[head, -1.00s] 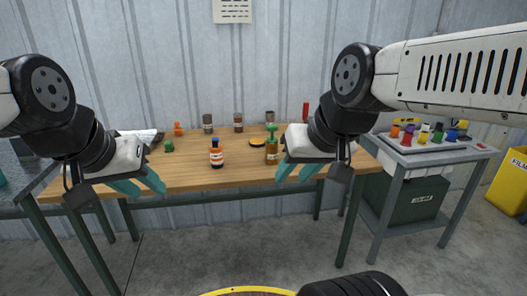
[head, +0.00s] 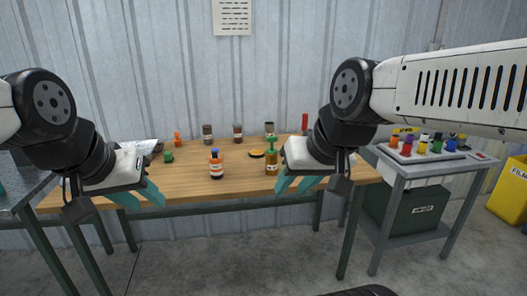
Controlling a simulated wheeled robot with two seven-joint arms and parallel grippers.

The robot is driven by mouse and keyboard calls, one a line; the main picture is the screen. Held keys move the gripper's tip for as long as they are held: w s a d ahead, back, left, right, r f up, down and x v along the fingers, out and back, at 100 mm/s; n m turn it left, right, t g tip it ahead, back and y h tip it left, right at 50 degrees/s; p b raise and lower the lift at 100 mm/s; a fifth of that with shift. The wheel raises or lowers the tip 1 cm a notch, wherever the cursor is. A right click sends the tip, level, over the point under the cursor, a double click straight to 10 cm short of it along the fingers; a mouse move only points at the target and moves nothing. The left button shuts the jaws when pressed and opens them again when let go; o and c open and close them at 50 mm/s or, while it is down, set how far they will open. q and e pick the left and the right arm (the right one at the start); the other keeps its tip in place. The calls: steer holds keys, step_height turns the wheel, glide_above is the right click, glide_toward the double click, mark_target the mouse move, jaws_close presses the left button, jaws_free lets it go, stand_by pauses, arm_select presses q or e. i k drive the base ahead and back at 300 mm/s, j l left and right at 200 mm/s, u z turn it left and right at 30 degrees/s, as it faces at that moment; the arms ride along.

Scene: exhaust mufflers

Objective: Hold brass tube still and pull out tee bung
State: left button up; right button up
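A brass-coloured tube (head: 271,168) with a pale label stands upright on the wooden table. A green tee-shaped bung (head: 271,146) sits in its top. My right gripper (head: 296,185) is in front of the table, just right of the tube in the picture. Its two teal fingers are apart and hold nothing visible. My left gripper (head: 138,195) is over the table's front left edge, away from the tube, with its fingers apart and empty.
An orange bottle-like tube with a blue top (head: 215,165) stands left of the brass tube. A green piece (head: 168,157), an orange piece (head: 178,139) and several brown jars stand behind. A grey cart (head: 434,165) with coloured plugs is at right.

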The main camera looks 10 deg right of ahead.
mark_target(271, 150)
steer(key=i+l+u, duration=0.1)
steer(key=l, duration=0.25)
steer(key=i+l+u, duration=0.1)
steer(key=i+l, duration=0.15)
steer(key=i+l+u, duration=0.1)
steer(key=l, duration=0.4)
steer(key=i+l+u, duration=0.1)
steer(key=l, duration=0.3)
steer(key=i+l+u, duration=0.1)
steer(key=l, duration=0.3)
steer(key=i+l+u, duration=0.1)
steer(key=i+l, duration=0.15)
steer(key=l, duration=0.15)
